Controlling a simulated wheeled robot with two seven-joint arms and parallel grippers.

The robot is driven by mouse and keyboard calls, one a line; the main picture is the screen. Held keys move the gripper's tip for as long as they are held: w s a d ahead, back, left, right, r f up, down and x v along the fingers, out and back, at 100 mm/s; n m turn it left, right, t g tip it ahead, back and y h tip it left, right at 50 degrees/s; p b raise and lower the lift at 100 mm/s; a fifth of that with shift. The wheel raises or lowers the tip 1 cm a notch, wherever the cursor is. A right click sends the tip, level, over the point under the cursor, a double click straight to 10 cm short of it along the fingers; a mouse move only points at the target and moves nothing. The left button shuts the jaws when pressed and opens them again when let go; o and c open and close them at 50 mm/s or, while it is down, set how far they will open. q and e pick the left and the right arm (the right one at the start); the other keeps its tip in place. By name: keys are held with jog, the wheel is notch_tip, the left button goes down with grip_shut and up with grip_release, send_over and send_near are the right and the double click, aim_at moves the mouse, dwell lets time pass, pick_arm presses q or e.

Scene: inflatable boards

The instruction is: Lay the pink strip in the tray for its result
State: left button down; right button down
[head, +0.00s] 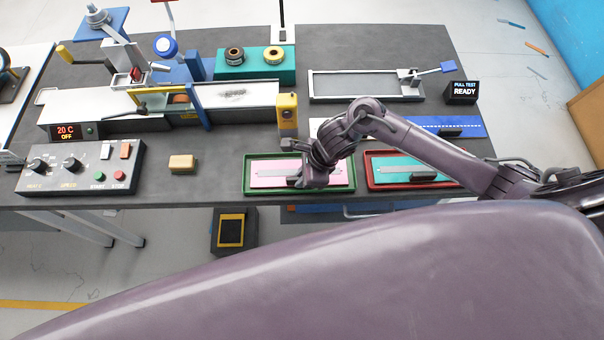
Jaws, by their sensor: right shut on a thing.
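The pink strip (270,172) lies flat within the green-rimmed tray (247,183) at the front middle of the bench. A grey band runs along it and a dark block sits at its front edge. My right gripper (300,182) reaches down over the right part of this tray and is shut on the pink strip near the dark block. The wrist hides the fingertips and the strip's right part. I cannot tell whether the strip rests fully on the tray floor. My left gripper is out of view.
A red-rimmed tray (370,183) with a teal strip (395,165) is just right, under my forearm. A yellow block (183,164) and control box (80,167) stand left. A yellow upright device (287,111) stands behind the green tray. A blue board (465,126) lies back right.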

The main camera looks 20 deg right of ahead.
jog(key=shift+f+b, duration=0.2)
jog(key=shift+b, duration=0.1)
jog(key=c, duration=1.7)
grip_release()
jog(key=shift+r, duration=0.1)
jog(key=shift+c, duration=0.2)
jog(key=shift+r+p, duration=0.15)
jog(key=shift+p, duration=0.2)
jog(key=b+v, duration=0.1)
jog(key=v, duration=1.1)
jog(key=shift+b, duration=0.4)
jog(key=shift+d, duration=0.1)
